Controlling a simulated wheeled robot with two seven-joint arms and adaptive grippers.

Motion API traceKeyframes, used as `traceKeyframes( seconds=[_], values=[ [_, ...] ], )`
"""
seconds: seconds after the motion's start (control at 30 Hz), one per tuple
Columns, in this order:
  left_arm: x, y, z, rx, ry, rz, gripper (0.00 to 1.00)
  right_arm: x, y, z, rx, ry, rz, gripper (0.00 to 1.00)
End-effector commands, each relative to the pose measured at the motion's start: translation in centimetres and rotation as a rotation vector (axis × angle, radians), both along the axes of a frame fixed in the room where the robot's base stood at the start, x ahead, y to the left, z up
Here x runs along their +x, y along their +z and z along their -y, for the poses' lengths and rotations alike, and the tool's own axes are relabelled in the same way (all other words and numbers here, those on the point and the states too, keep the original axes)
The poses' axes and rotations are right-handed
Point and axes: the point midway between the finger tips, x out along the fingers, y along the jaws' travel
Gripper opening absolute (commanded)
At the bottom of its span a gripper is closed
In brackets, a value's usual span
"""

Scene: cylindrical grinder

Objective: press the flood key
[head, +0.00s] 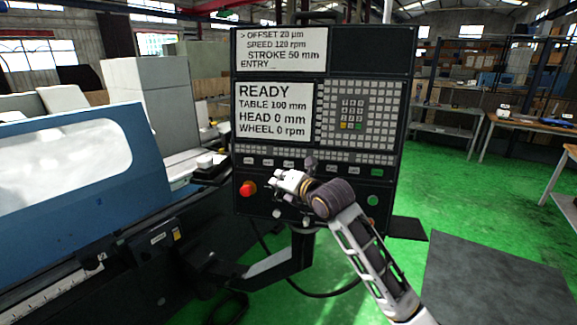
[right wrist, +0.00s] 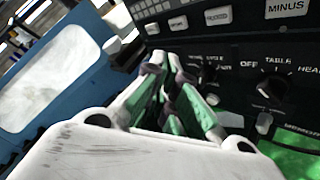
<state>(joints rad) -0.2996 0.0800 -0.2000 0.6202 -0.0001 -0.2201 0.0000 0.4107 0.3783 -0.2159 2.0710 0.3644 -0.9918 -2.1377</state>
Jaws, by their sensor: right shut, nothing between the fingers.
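The control panel (head: 315,120) stands upright in front of me, with a row of small white labelled keys (head: 261,162) across its lower part. The labels are too small to read in the head view, so I cannot tell which one is the flood key. My right gripper (head: 283,179) is shut and empty in front of the panel, just below this row. In the right wrist view, the closed fingertips (right wrist: 166,60) lie below white keys (right wrist: 178,22); a MINUS key (right wrist: 287,8) is at the upper right. I cannot tell whether they touch the panel. My left gripper is out of view.
A red knob (head: 247,189) is left of my gripper and a green button (head: 373,200) is to its right. A black TABLE knob (right wrist: 272,88) shows in the right wrist view. The blue machine cover (head: 75,185) fills the left side.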

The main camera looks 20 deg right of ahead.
Motion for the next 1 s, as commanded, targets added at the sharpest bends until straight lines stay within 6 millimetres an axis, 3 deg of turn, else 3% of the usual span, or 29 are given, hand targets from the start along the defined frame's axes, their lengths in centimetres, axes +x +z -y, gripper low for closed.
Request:
traceKeyframes(
  seconds=[0.47, 1.0],
  values=[
    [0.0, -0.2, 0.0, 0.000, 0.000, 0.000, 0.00, 0.5, -0.2, 0.3, 0.002, -0.001, -0.001, 0.00],
    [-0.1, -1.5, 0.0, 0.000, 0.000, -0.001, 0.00, 4.1, -1.0, 2.4, 0.004, -0.002, -0.001, 0.00]
  ],
)
